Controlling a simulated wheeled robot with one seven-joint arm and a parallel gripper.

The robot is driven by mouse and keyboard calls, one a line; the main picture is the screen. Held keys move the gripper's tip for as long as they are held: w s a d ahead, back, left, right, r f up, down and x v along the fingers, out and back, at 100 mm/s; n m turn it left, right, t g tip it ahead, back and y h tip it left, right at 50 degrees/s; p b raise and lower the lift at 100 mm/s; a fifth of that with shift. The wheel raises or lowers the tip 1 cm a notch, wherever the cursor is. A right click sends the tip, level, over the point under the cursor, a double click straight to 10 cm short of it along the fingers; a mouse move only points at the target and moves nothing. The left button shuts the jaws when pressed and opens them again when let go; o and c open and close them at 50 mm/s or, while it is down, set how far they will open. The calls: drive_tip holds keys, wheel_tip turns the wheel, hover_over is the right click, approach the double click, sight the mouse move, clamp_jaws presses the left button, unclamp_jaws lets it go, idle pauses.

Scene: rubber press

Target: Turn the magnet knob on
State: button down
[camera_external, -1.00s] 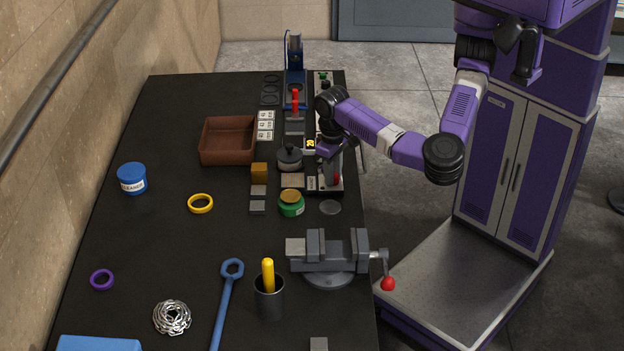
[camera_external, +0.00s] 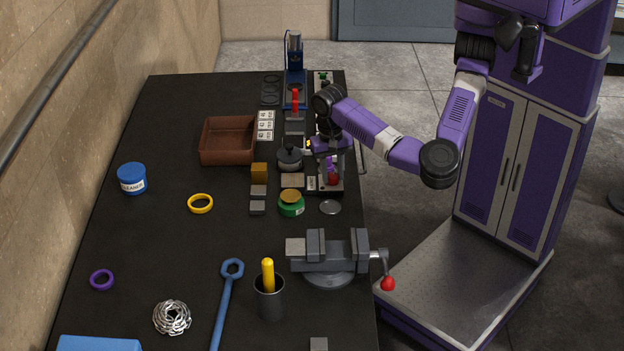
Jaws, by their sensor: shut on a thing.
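My gripper (camera_external: 329,168) points down over the near end of the narrow dark control panel (camera_external: 338,190) on the table's right side. It is shut on what looks like the magnet knob, which the fingers and wrist mostly hide. A red round part (camera_external: 333,179) shows at the fingertips; I cannot tell if it belongs to the gripped knob.
A grey pot-like part (camera_external: 289,159) and a green jar (camera_external: 291,204) stand left of the gripper. A vise (camera_external: 329,255) stands nearer the camera, and a blue press (camera_external: 294,62) at the far end. A brown tray (camera_external: 228,140) lies left.

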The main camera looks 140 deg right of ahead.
sight(331, 175)
drive_tip(key=m, duration=0.4)
drive_tip(key=shift+m+b, duration=0.3)
drive_tip(key=shift+b, duration=0.05)
drive_tip(key=shift+d+m+b, duration=0.1)
drive_tip(key=shift+m+b, duration=0.3)
drive_tip(key=shift+m, duration=1.4)
drive_tip(key=c, duration=1)
unclamp_jaws()
drive_tip(key=shift+c, duration=0.2)
drive_tip(key=shift+d+r, duration=0.2)
drive_tip(key=shift+r, duration=3.7)
drive_tip(key=shift+r, duration=0.1)
